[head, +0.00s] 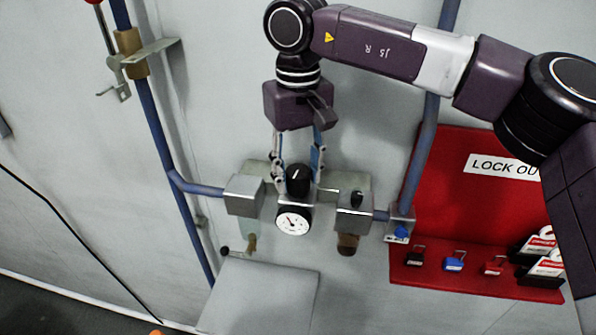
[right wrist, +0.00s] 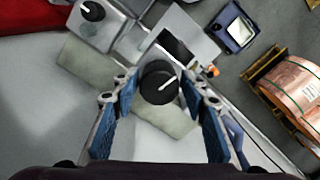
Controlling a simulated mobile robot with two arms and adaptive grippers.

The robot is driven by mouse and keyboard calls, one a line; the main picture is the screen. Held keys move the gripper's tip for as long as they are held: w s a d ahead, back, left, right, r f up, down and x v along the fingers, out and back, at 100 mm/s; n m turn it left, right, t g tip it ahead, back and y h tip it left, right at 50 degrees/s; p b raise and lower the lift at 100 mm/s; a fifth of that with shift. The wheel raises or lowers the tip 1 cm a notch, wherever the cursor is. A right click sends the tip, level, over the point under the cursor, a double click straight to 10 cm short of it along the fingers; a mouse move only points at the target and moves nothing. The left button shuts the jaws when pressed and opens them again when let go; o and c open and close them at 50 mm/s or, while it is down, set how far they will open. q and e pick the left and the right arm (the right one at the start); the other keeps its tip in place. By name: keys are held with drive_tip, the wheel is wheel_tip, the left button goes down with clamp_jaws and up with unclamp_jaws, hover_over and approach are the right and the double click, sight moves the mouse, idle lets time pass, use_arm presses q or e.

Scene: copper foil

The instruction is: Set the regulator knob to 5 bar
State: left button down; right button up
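The regulator knob (head: 298,180) is black with a white pointer line and sits on top of the regulator body between two pipe fittings. A round white gauge (head: 293,221) with a dark needle faces out just below it. My right gripper (head: 298,178) points down at the knob with a finger on either side. In the right wrist view the knob (right wrist: 160,83) lies between the far ends of the open blue-padded fingers (right wrist: 162,100), with gaps visible on both sides. The gauge is hidden in that view. My left gripper is not in view.
Blue pipes (head: 160,135) run along the wall. A smaller black knob (head: 357,198) is on the fitting at right. A red lockout board (head: 480,215) with several padlocks hangs to the right. A grey box top (head: 262,295) is below the gauge.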

drive_tip(key=c, duration=0.7)
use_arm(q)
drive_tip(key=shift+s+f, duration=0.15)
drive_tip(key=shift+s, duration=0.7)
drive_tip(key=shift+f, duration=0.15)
use_arm(e)
drive_tip(key=shift+f+m, duration=0.1)
drive_tip(key=shift+m, duration=0.2)
